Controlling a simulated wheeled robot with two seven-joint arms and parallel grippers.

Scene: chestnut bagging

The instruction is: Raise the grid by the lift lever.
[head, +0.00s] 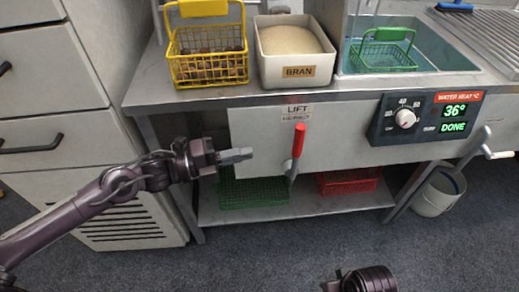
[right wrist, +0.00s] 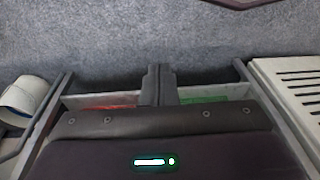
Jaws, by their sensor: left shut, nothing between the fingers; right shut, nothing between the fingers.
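The lift lever (head: 298,142) has a red grip and a grey shaft. It sits on the front panel of the bench, under the LIFT label (head: 297,112), with its red end up. My left gripper (head: 248,154) is shut and empty, pointing right, a short way left of the lever and apart from it in the picture. I cannot make out a separate grid; a green basket (head: 383,56) sits in the water basin (head: 448,56). My right gripper (right wrist: 159,84) is shut and empty in the right wrist view; its fingertips are out of the head view.
A yellow basket of chestnuts (head: 208,70) and a BRAN box (head: 292,70) stand on the bench. The control panel (head: 422,122) reads 36° and DONE. Green (head: 254,192) and red crates (head: 348,182) lie on the lower shelf. A bucket (head: 438,192) stands at right.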

